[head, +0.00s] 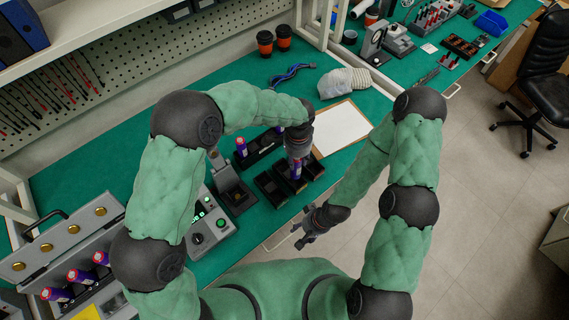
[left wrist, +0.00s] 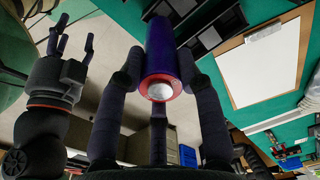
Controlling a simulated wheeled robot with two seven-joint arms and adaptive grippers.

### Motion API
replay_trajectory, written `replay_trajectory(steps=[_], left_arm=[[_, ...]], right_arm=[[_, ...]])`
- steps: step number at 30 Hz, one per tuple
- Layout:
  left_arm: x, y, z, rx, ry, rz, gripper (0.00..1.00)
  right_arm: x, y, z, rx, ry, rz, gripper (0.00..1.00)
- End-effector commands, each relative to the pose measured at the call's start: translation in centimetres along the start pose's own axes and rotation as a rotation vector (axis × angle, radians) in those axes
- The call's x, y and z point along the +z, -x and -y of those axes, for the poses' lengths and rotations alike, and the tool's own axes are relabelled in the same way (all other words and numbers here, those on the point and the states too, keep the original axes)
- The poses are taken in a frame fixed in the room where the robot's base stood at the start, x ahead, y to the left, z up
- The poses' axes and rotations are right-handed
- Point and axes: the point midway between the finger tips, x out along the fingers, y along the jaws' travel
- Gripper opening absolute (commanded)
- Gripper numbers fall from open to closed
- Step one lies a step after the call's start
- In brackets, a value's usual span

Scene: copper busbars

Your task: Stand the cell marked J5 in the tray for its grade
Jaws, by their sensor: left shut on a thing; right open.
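My left gripper (head: 297,157) is shut on a purple cell with a red end band (head: 296,171), held roughly upright over the middle of the black trays (head: 271,188). The left wrist view shows the cell (left wrist: 161,50) between the fingers, with its silvery round end facing the camera. I cannot tell whether its lower end touches the tray floor. No J5 mark is readable. My right gripper (head: 305,232) is open and empty off the table's front edge; it also shows in the left wrist view (left wrist: 68,55).
A black rack (head: 262,153) with purple cells stands behind the trays. A tester with a green display (head: 207,222) is left of them. An open grey case (head: 62,243) holds several cells. A clipboard (head: 340,128) lies right.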

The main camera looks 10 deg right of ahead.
Motion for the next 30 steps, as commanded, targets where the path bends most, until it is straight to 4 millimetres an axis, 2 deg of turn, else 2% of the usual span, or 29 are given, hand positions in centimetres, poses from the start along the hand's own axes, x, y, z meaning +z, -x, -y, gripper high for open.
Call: replay_trajectory(steps=[6, 20, 30], left_arm=[[-1.0, -0.7, 0.3, -0.001, 0.000, -0.002, 0.00], [-0.9, -4.3, 0.3, -0.001, 0.001, -0.001, 0.00], [-0.9, -4.4, 0.3, -0.002, 0.001, -0.002, 0.00]], right_arm=[[0.0, -0.1, 0.0, 0.000, 0.000, 0.000, 0.54], [-0.1, -2.5, -0.9, 0.000, 0.000, 0.000, 0.54], [-0.1, -2.4, -0.9, 0.000, 0.000, 0.000, 0.54]])
